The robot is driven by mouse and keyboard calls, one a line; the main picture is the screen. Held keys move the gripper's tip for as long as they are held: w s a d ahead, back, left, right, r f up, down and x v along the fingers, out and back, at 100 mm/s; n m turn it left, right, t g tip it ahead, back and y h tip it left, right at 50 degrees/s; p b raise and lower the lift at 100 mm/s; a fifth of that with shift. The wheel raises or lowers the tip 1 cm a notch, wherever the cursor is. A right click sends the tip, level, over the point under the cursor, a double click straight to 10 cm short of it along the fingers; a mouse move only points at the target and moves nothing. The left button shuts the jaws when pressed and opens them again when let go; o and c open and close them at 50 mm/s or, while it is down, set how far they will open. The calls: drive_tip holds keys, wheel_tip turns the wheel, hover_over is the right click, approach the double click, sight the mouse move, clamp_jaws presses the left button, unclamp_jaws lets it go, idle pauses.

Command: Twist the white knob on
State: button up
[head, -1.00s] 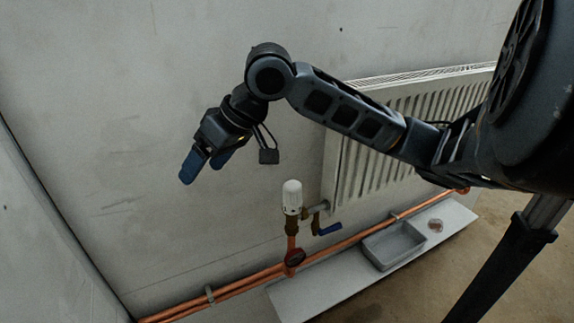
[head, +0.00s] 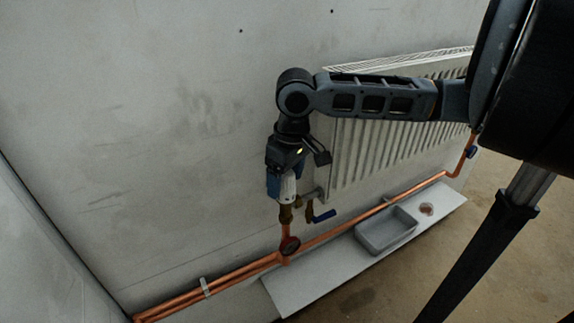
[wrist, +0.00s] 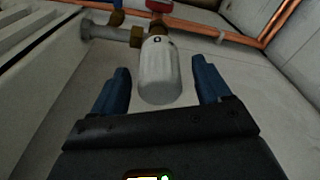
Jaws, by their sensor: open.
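The white knob (head: 288,188) is the upright thermostatic head on the brass valve (head: 285,214) at the radiator's lower left corner. In the wrist view the white knob (wrist: 158,72) lies between the two blue fingers, with a gap on each side. My gripper (head: 280,186) points down over the knob in the head view and hides part of it. In the wrist view my gripper (wrist: 160,88) is open, its fingers apart on either side of the knob and holding nothing.
The ribbed radiator (head: 385,150) stands right of the knob. Copper pipes (head: 240,273) run low along the wall. A grey tray (head: 386,243) sits on a pale board (head: 300,290). The wall at left is clear.

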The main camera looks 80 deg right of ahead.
drive_tip(key=shift+w+f, duration=0.1)
drive_tip(key=shift+f, duration=0.5)
drive_tip(key=c, duration=1.2)
drive_tip(key=shift+f, duration=0.2)
drive_tip(key=shift+a, duration=0.1)
